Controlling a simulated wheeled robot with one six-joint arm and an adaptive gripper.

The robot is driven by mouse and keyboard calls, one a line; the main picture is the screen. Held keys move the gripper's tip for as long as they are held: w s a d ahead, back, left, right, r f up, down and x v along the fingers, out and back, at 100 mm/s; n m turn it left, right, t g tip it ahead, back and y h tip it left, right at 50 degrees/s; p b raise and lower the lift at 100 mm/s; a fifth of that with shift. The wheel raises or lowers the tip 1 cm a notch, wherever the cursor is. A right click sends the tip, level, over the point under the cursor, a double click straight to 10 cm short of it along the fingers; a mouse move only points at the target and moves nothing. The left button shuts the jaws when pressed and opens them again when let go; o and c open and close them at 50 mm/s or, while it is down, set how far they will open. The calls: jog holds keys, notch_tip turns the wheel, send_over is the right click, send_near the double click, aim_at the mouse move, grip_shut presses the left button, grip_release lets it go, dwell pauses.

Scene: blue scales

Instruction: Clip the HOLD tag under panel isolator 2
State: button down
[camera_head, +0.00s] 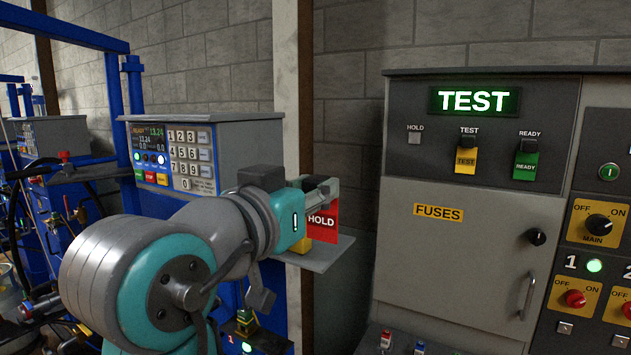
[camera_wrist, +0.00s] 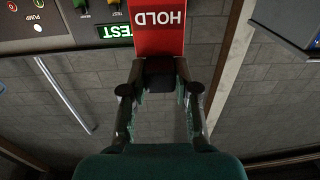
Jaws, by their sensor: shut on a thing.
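The red HOLD tag (camera_head: 322,222) is in my gripper (camera_head: 318,188), in front of the wall left of the grey panel. In the wrist view the tag (camera_wrist: 158,35) appears upside down, and my gripper (camera_wrist: 160,85) is shut on its black clip end (camera_wrist: 160,73). Isolator 2 (camera_head: 628,311) is a red knob on a yellow plate, cut off by the right edge of the head view. A small square holder (camera_head: 622,342) sits under it. The tag is well apart from the panel.
A grey shelf (camera_head: 330,250) juts out just below the tag, with a yellow thing (camera_head: 297,247) partly hidden there. Isolator 1 (camera_head: 575,299) sits left of isolator 2. TEST (camera_head: 466,155) and READY (camera_head: 526,160) tags hang on the panel; its HOLD holder (camera_head: 414,136) is empty.

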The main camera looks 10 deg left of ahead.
jog(key=w+f+n+y, duration=0.25)
jog(key=w+f, duration=0.55)
jog(key=f, duration=0.5)
jog(key=w+f+n+y, duration=0.1)
jog(key=w+f+y, duration=0.2)
jog(key=w+f, duration=0.75)
notch_tip(320, 180, down, 15)
jog(key=d+n+y, duration=0.1)
jog(key=d+y, duration=0.1)
jog(key=d, duration=0.1)
jog(key=s+d+f, duration=0.2)
jog(key=d+f, duration=0.2)
jog(key=f, duration=0.4)
jog(key=s+d+f+n+y, duration=0.1)
jog(key=s+d+f, duration=0.1)
jog(key=d+f, duration=0.35)
jog(key=s+d+f, duration=0.2)
jog(key=s+f, duration=0.1)
jog(key=f, duration=0.7)
jog(key=s+d+f+m+h, duration=0.2)
jog(key=s+d+f+h, duration=0.1)
jog(key=s+d+f, duration=0.8)
jog(key=s+f, duration=0.3)
jog(key=f, duration=0.1)
jog(key=shift+s+d+t, duration=0.25)
jog(key=shift+d+t, duration=0.1)
jog(key=shift+t, duration=0.05)
